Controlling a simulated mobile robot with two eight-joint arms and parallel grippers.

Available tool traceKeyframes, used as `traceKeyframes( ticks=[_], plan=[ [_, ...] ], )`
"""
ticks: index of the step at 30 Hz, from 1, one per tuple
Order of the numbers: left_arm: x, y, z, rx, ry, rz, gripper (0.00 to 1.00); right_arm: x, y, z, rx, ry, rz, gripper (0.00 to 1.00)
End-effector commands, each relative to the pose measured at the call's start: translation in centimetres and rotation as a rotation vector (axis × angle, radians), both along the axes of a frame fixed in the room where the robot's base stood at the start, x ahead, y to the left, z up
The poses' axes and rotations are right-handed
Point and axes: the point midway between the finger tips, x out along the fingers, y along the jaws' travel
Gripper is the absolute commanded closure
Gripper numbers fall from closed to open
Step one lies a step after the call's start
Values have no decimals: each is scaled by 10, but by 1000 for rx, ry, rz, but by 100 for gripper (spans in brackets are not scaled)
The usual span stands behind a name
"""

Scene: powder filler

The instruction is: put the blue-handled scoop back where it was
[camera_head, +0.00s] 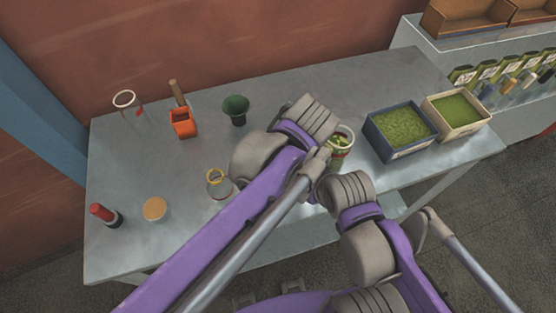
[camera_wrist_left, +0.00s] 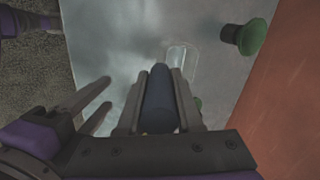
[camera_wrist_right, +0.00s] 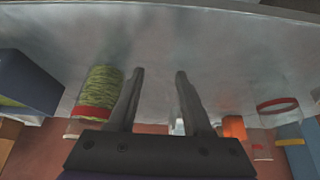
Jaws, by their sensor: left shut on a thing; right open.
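My left gripper (camera_wrist_left: 160,72) is shut on the dark blue handle (camera_wrist_left: 158,102) of the scoop in the left wrist view. A pale, clear shape (camera_wrist_left: 182,58) shows just beyond the handle; I cannot tell whether it is the scoop's bowl. In the head view my arms hide the blue-handled scoop. The jar of green powder (camera_head: 340,142) stands beside my left wrist and also shows in the right wrist view (camera_wrist_right: 101,88). My right gripper (camera_wrist_right: 160,72) is open and empty, low over the table; its fingers also show in the left wrist view (camera_wrist_left: 95,105).
On the table (camera_head: 300,85) stand a clear jar (camera_head: 127,103), an orange scoop (camera_head: 183,124), a green funnel (camera_head: 236,108), a small flask (camera_head: 218,184), a round tan disc (camera_head: 154,208), a red-and-black cylinder (camera_head: 104,214), a blue tray (camera_head: 397,149) and a cream tray (camera_head: 468,127).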

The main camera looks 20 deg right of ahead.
Motion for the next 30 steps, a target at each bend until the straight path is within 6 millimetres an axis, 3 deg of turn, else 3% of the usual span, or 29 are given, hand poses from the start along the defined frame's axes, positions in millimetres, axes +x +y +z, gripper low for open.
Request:
traceKeyframes(
  ticks=[12, 25, 26, 30],
  plan=[
    [0, 0, -50, 0, -1, -1, 100, -1, 0, -3, 0, 2, 0, 50],
    [0, 0, -58, 0, 0, -1, 100, -3, 0, -7, 0, 6, 0, 50],
    [0, 0, -57, 0, 0, -1, 62, -3, 0, -6, 0, 5, 0, 50],
    [0, 0, -56, 0, 0, -1, 37, -2, 0, -6, 0, 5, 0, 50]
  ],
)
